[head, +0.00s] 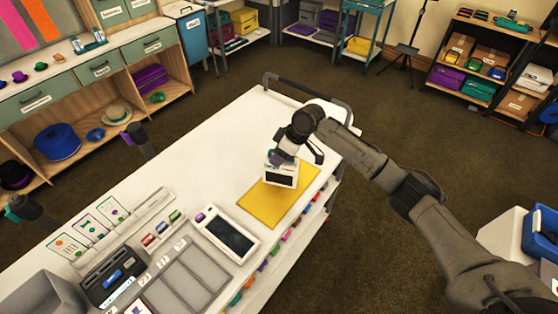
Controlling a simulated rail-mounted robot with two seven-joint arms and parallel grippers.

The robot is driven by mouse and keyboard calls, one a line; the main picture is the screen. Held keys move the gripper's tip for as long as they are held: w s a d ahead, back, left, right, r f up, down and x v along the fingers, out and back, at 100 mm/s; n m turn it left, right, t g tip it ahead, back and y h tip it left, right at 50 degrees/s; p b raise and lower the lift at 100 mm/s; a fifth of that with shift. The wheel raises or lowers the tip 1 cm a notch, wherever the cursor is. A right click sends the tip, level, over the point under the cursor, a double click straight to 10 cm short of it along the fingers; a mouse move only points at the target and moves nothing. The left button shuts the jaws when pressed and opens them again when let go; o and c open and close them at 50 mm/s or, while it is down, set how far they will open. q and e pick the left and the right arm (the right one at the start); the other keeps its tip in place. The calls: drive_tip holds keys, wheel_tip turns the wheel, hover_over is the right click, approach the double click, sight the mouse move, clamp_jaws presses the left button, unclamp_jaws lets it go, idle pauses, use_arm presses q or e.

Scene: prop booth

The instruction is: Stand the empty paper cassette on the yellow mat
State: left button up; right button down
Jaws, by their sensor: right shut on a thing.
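My right gripper (284,158) points down over the far part of the yellow mat (265,209). It is shut on a small white box-like piece with a dark front face (281,175), which looks like the paper cassette. The piece looks roughly upright, and its lower edge overlaps the mat in the picture. I cannot tell whether it touches the mat or hangs just above it. The fingers hide part of its top. The near part of the mat is bare. My left gripper is not in view.
The mat lies on a long white trolley top (225,160). A white device with a dark screen (229,235) lies left of the mat. A grey divided tray (180,285) and a black unit (112,275) sit nearer. The trolley top beyond the device is clear.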

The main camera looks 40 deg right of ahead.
wheel_tip(320, 180, down, 3)
drive_tip(key=shift+r, duration=0.2)
drive_tip(key=c, duration=0.6)
unclamp_jaws()
drive_tip(key=shift+f, duration=0.1)
drive_tip(key=p+v, duration=0.1)
drive_tip(key=v, duration=1.1)
drive_tip(key=shift+a, duration=0.1)
